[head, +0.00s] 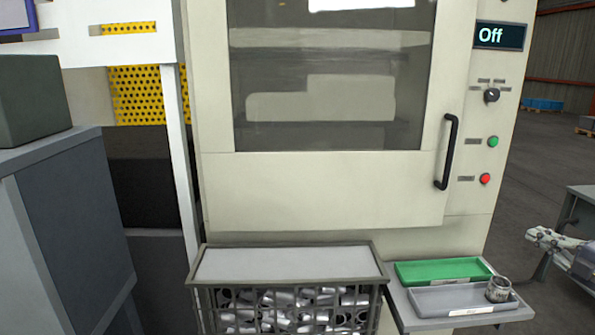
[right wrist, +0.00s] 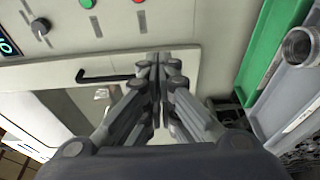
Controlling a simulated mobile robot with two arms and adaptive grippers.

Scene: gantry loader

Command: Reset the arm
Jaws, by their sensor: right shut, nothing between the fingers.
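My right gripper (head: 541,236) is at the right edge of the head view, level with the trays and clear of the machine. In the right wrist view its fingers (right wrist: 158,70) are together and hold nothing. The machine door (head: 325,185) is closed, with a dark window and a black handle (head: 447,152). The handle also shows in the right wrist view (right wrist: 105,76), behind the fingers. My left gripper is not in view.
A green tray (head: 445,268) and a grey tray (head: 440,298) sit on a side shelf; a metal part (head: 498,289) stands in the grey one. A crate (head: 378,262) of metal parts is in front. A knob (head: 491,95), green button (head: 493,142) and red button (head: 485,178) are on the panel.

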